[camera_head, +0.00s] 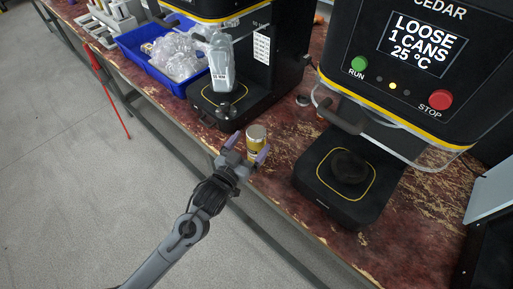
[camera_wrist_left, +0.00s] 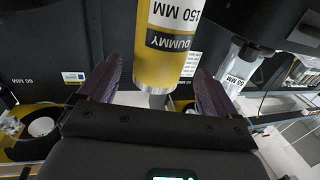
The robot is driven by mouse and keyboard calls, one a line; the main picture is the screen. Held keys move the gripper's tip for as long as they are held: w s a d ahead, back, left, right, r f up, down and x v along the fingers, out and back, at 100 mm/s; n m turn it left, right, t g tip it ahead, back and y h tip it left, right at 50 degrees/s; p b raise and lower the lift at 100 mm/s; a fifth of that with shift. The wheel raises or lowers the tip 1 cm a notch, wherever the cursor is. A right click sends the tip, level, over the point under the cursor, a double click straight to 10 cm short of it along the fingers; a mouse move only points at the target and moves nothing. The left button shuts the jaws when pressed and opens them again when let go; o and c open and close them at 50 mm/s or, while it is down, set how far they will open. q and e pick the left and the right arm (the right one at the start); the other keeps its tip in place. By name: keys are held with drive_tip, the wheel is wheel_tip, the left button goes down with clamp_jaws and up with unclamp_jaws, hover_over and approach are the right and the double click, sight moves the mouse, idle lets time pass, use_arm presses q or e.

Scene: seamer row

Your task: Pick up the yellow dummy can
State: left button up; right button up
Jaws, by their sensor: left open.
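The yellow dummy can (camera_head: 256,139) stands upright on the worn red bench top, near its front edge, between the two black machines. It has a silvery top. In the left wrist view the yellow can (camera_wrist_left: 163,68) shows large, with a black "DUMMY" band and a white "150 MM" label. My left gripper (camera_head: 246,152) is open, with its purple fingers (camera_wrist_left: 158,85) on either side of the can's line. In the wrist view there are gaps between the can and both fingers; I cannot tell how deep the can sits between them. My right gripper is not in view.
The Cedar machine (camera_head: 425,60) stands to the right, its black base plate (camera_head: 325,200) close to the can. Another machine (camera_head: 225,110) with a clear bottle (camera_head: 221,65) stands behind left. A blue bin (camera_head: 135,42) of clear items is further left. Open floor lies in front.

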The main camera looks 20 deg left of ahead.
sight(259, 134)
use_arm(q)
drive_tip(key=shift+w+d+f+b, duration=0.15)
drive_tip(key=shift+w+f+b, duration=0.2)
drive_tip(key=shift+w, duration=0.3)
drive_tip(key=w, duration=0.1)
drive_tip(key=w+b, duration=0.1)
drive_tip(key=w, duration=0.1)
drive_tip(key=shift+w+d+f+b, duration=0.1)
drive_tip(key=shift+d+f+b, duration=0.1)
drive_tip(key=shift+d+b, duration=0.15)
drive_tip(key=shift+w+r, duration=0.1)
drive_tip(key=shift+w, duration=0.45)
drive_tip(key=shift+s, duration=0.1)
drive_tip(key=c, duration=1.2)
